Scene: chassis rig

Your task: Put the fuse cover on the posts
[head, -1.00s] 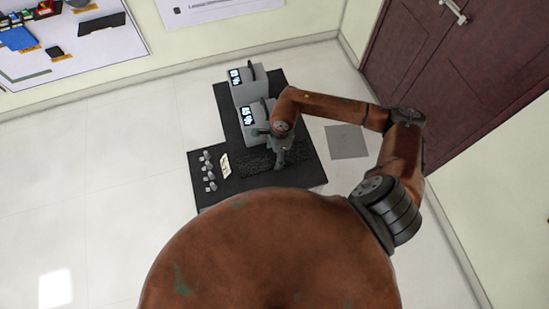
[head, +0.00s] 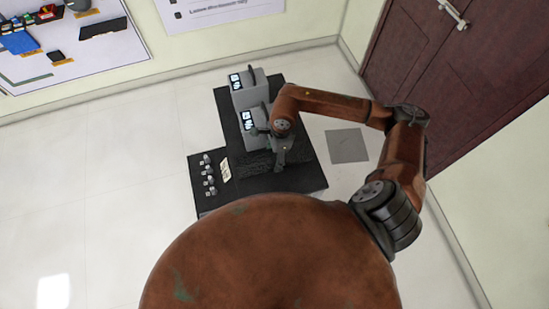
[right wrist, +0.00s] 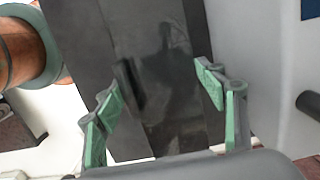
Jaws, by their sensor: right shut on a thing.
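My right gripper (head: 280,158) is over the front part of the dark bench (head: 305,180). In the right wrist view its green-padded fingers (right wrist: 160,85) stand wide apart, shut on a dark, glossy flat piece between them, which I take for the fuse cover (right wrist: 165,60). In the head view the arm hides most of that piece. I cannot tell whether it touches anything below. The posts cannot be made out for sure; several small grey upright pieces (head: 209,175) stand at the bench's left side. My left gripper is not in view.
Two grey boxes with labelled faces and dark handles, a rear one (head: 246,90) and a nearer one (head: 250,120), stand behind the gripper. A small pale card (head: 226,170) lies beside the small grey pieces. A grey floor plate (head: 347,146) lies right of the bench.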

